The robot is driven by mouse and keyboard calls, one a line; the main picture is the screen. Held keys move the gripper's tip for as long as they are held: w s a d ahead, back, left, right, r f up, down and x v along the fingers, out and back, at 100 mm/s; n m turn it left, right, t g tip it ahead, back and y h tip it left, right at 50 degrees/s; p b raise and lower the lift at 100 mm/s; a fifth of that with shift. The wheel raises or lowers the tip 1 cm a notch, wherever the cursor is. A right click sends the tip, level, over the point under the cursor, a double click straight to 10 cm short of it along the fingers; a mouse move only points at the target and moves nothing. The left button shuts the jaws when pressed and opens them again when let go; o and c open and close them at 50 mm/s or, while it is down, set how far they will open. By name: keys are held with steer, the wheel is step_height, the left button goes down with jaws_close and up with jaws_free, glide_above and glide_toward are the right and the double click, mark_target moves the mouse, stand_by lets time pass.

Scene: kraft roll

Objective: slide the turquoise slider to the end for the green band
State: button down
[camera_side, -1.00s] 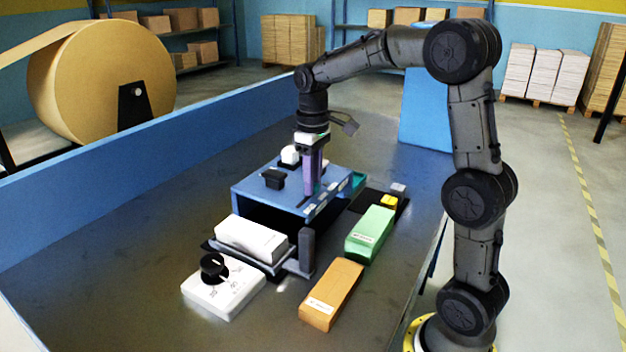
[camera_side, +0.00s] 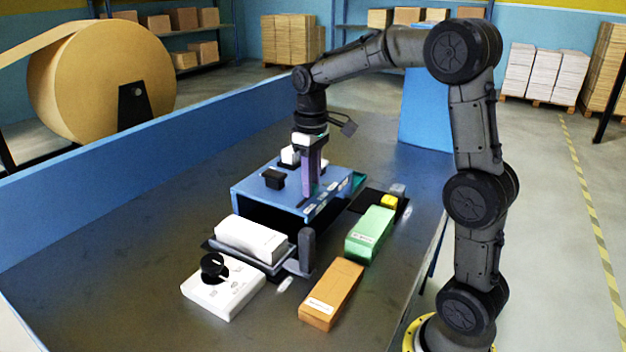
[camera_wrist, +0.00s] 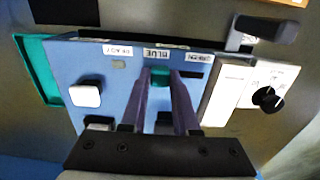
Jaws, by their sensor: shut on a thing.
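The turquoise slider (camera_wrist: 160,77) sits on the blue box (camera_wrist: 115,72), seen between my fingers in the wrist view. My gripper (camera_wrist: 160,80) is shut on it from above. The slider is beside a label that seems to read BLUE (camera_wrist: 165,54), upside down in this view. A dark slot (camera_wrist: 192,75) shows to its right, beside a label that seems to read GREEN (camera_wrist: 199,58). In the side view my gripper (camera_side: 312,192) reaches down to the box top (camera_side: 252,187), and its fingers hide the slider.
The box top also bears a black knob (camera_side: 273,178) and a white knob (camera_wrist: 86,93). A white block (camera_side: 250,237), a dial box (camera_side: 222,288), a green block (camera_side: 370,233) and an orange block (camera_side: 331,293) stand around it. A turquoise tray (camera_wrist: 40,72) adjoins the box.

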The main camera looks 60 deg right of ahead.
mark_target(298, 207)
steer(key=a, duration=0.5)
steer(key=shift+a, duration=0.15)
steer(key=c, duration=0.6)
jaws_free()
steer(key=shift+c, duration=0.2)
step_height(298, 207, up, 14)
